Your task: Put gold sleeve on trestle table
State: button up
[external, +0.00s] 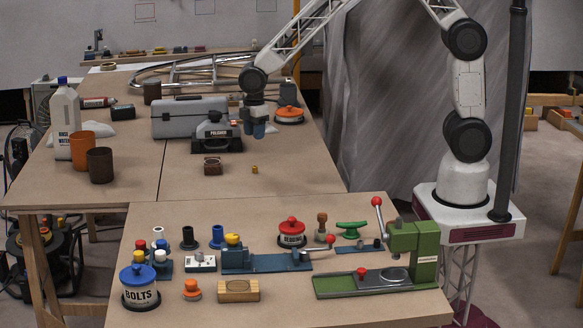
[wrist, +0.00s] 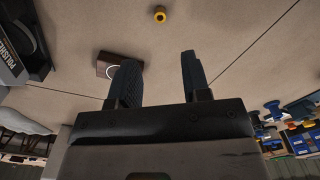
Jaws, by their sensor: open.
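The small gold sleeve (external: 254,169) stands on the bare tan top of the rear wooden table (external: 300,180), right of a brown block. In the wrist view the gold sleeve (wrist: 160,14) is near the top edge, beyond my fingertips, with a dark hole in its end. The rear table has wooden trestle legs at left, and a seam crosses its top. My gripper (external: 256,131) is above that table, behind the sleeve and beside the polisher. In the wrist view my gripper (wrist: 160,60) is open, with nothing between its fingers.
The brown block (external: 212,166), polisher (external: 216,137), grey case (external: 188,117) and orange-topped tin (external: 289,115) surround my gripper. Brown cups (external: 100,165) and a bottle (external: 66,120) stand left. The front bench holds a green press (external: 412,245) and a bolts tin (external: 140,288). The rear table's right front is clear.

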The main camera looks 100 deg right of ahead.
jog(key=shift+r, duration=0.15)
dwell(0.5)
jog(key=s+a+r+m+t, duration=0.1)
jog(key=s+a+r+m, duration=0.15)
jog(key=s+r, duration=0.6)
jog(key=s+a+r+m, duration=0.1)
jog(key=s+a+r, duration=0.2)
jog(key=s+r, duration=0.55)
jog(key=s+a+r+m, duration=0.1)
jog(key=s+a+r, duration=0.1)
jog(key=s, duration=1)
jog(key=s+a+r+m+t, duration=0.1)
jog(key=s+m, duration=0.1)
jog(key=s, duration=1)
jog(key=shift+a+r+t, duration=0.3)
jog(key=shift+a+r, duration=0.05)
jog(key=shift+r, duration=0.05)
